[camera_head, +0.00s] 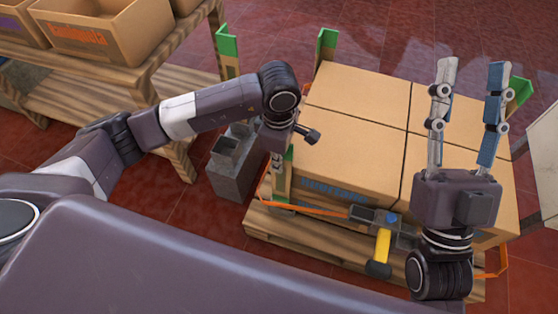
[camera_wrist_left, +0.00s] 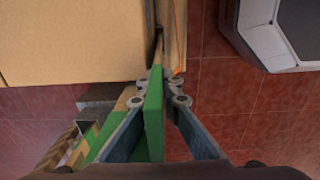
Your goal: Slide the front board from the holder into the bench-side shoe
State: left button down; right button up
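The front board (camera_head: 281,185) is a wooden angle board with a green end, upright at the near left corner of the stacked boxes. Its green end (camera_wrist_left: 154,125) lies between my left gripper's fingers (camera_wrist_left: 160,95), which appear closed on it. In the head view, the left gripper (camera_head: 281,160) points down at this corner, partly hidden by its wrist. The grey block holder (camera_head: 227,180) stands on the floor left of the pallet, with open slots showing. The shoe at the board's foot cannot be made out. My right gripper (camera_head: 468,95) is open and empty, above the right boxes.
Several cardboard boxes (camera_head: 350,130) fill the wooden pallet (camera_head: 290,229). An orange strap (camera_head: 320,210) and yellow-handled ratchet (camera_head: 380,250) lie along the near side. Other green-topped boards (camera_head: 326,42) stand at further corners. A wooden bench (camera_head: 165,90) holds boxes at left.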

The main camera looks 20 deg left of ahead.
pick_arm(q)
jog(key=c, duration=2.1)
grip_release()
jog(key=shift+r, duration=0.1)
notch_tip(320, 180, up, 12)
jog(key=shift+f, duration=0.1)
